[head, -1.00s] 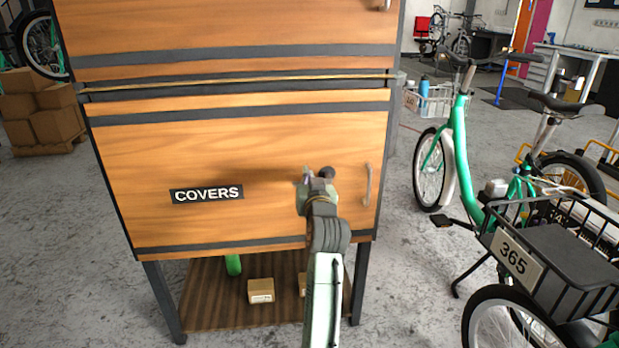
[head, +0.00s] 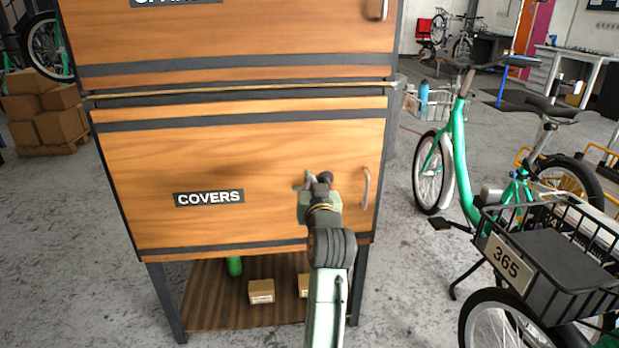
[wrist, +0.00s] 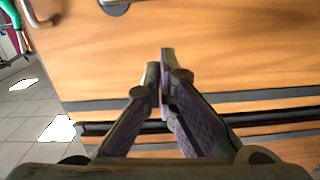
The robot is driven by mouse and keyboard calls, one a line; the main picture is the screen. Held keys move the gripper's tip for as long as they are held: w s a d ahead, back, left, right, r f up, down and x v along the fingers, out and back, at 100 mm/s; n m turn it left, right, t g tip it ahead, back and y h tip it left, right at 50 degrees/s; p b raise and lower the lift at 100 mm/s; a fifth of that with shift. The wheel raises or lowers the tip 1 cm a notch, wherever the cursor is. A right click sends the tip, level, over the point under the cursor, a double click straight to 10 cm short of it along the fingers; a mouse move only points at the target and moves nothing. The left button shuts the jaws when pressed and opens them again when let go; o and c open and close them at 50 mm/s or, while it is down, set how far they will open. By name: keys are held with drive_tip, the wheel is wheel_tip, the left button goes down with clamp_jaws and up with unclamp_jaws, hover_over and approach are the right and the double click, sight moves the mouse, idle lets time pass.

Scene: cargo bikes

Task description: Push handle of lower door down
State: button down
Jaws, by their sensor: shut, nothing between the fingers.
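The lower door (head: 270,150) of the wooden cabinet carries a COVERS label and is closed. Its pale, bar-shaped handle (head: 366,188) is upright near the door's right edge. In the wrist view, a curved metal handle (wrist: 41,14) shows at the top left, partly cut off by the frame. My gripper (head: 312,178) is in front of the lower door, left of the handle and apart from it. In the wrist view, my gripper's fingers (wrist: 163,85) are together and empty, pointing at the wood. Whether the tips touch the door cannot be told.
An upper door (head: 230,35) with its own handle (head: 378,10) is above. Small boxes (head: 261,291) lie on the shelf below. A green bike (head: 455,150) and a black basket marked 365 (head: 508,262) stand to the right. Stacked cartons (head: 58,125) are at the left.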

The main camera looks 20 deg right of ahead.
drive_tip(key=shift+v, duration=2.15)
drive_tip(key=shift+r, duration=0.2)
